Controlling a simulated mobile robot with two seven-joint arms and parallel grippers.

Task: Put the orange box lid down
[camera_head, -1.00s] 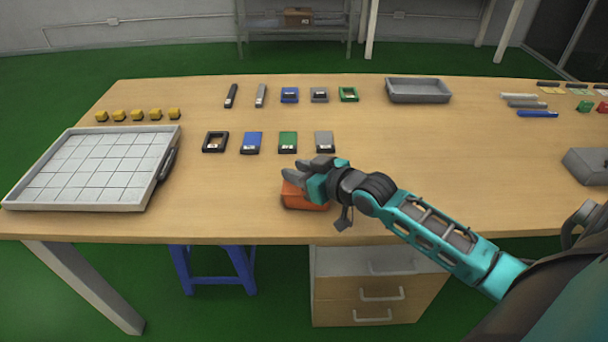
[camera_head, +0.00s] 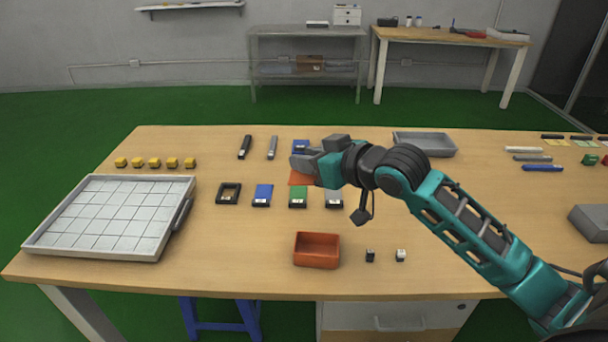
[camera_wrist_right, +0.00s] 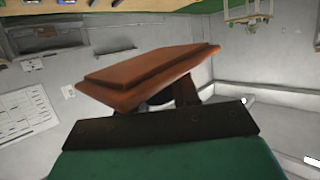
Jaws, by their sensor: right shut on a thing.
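The orange box lid (camera_wrist_right: 150,72) is held in my right gripper, tilted in the right wrist view with its stepped underside showing. In the head view the lid (camera_head: 301,178) shows only as an orange patch under my right gripper (camera_head: 306,160), which is shut on it above the table. The gripper and wrist hide most of it there. The open orange box (camera_head: 316,251) sits on the table below and nearer the front edge, apart from the lid. My left gripper is not in view.
Two small dark and white pieces (camera_head: 385,255) stand right of the box. A tiled tray (camera_head: 110,217) lies at the left. Rows of coloured modules (camera_head: 262,195) and yellow blocks (camera_head: 155,162) lie behind. A grey bin (camera_head: 425,144) stands farther back. The front right tabletop is partly clear.

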